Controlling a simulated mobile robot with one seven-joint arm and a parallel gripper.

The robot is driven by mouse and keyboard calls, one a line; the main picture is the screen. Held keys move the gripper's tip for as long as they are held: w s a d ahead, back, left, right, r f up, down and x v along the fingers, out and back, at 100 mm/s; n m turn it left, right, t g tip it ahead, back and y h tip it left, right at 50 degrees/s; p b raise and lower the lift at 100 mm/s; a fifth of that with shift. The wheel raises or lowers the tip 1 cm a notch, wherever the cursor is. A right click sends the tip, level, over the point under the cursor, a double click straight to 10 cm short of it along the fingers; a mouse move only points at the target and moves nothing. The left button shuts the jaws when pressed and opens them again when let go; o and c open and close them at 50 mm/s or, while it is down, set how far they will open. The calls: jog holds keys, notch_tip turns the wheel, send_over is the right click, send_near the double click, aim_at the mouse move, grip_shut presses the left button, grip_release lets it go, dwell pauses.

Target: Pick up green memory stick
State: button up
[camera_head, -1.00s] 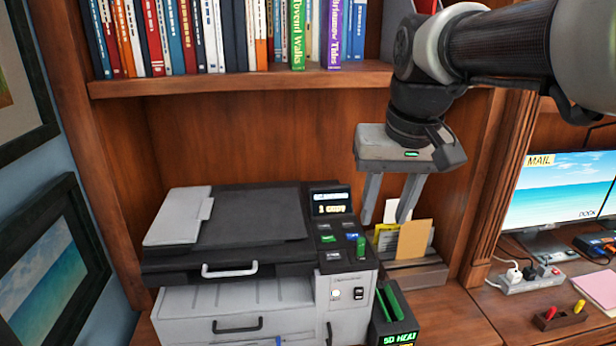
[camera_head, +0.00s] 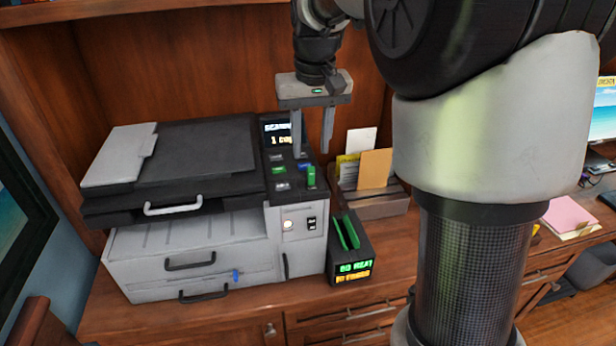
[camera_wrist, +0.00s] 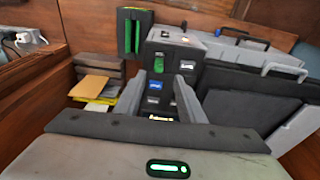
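A green memory stick (camera_head: 311,176) stands upright in the right side of the control panel on the grey and black printer (camera_head: 200,155). It also shows in the wrist view (camera_wrist: 158,63), near the left finger. My gripper (camera_head: 312,150) is open, with its fingers pointing down over the panel. In the head view the fingertips appear just above the stick. In the wrist view (camera_wrist: 160,88) the blue button lies between the fingers, and the stick lies beyond it. Nothing is held. I cannot tell the exact gap between fingers and stick.
A black box (camera_head: 350,270) with lit text and upright green pieces stands right of the printer. A file holder (camera_head: 385,203) with envelopes is behind it. The back panel (camera_head: 180,70) rises close behind my gripper. The printer's display (camera_head: 277,132) is near the fingers.

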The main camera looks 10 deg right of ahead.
aim_at(311, 168)
jog(key=f, duration=0.5)
jog(key=w+f, duration=0.1)
jog(key=f, duration=0.2)
jog(key=shift+w+d+f, duration=0.1)
jog(key=shift+d, duration=0.1)
grip_shut()
